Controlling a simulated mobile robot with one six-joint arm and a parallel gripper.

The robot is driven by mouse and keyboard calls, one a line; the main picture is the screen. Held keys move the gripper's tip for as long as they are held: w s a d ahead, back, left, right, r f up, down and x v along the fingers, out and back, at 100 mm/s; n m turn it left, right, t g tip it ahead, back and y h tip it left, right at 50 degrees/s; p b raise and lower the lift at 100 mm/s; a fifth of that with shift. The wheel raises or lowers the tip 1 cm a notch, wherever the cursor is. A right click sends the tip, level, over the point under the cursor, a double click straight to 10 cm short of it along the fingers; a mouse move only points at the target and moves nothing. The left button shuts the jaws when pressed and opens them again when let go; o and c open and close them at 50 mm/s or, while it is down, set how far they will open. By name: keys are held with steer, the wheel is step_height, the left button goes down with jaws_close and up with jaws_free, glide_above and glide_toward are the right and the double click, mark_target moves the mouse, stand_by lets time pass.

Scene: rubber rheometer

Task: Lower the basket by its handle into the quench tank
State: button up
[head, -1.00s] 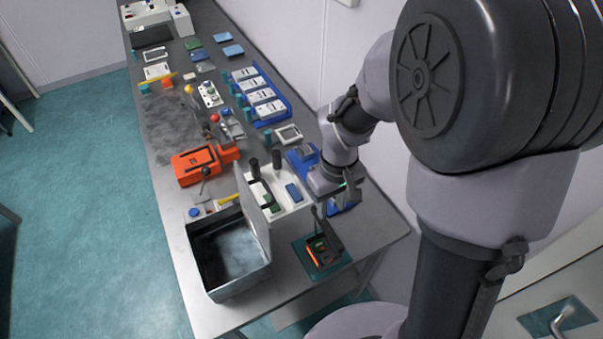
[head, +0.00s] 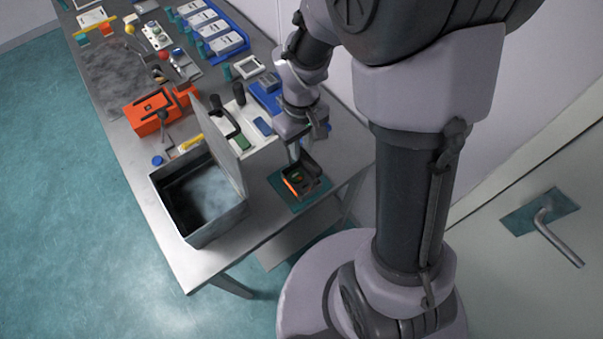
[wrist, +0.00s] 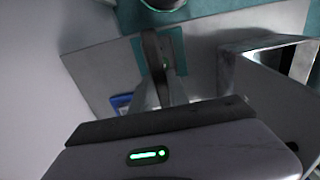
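The basket (head: 301,181) is a small dark box with orange at its near side, over a teal mat (head: 284,191) at the table's front right corner. My gripper (head: 294,153) points down directly above it, its fingers close to the basket's top. In the wrist view a dark upright strip (wrist: 154,62) shows between the pale fingers; whether they grip the handle is unclear. The quench tank (head: 219,222) is a grey open box left of the basket, its lid (head: 228,150) standing up on the right side. The tank also shows in the wrist view (wrist: 232,69).
The raised lid stands between basket and tank opening. An orange device (head: 150,112) and a white tray (head: 268,147) with dark handles lie behind the tank. A blue holder (head: 267,92) is near my wrist. The wall is close on the right.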

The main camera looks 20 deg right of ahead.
jaws_close()
steer(key=shift+r, duration=0.15)
steer(key=shift+r+p, duration=1.3)
steer(key=shift+r, duration=0.15)
steer(key=shift+f, duration=0.15)
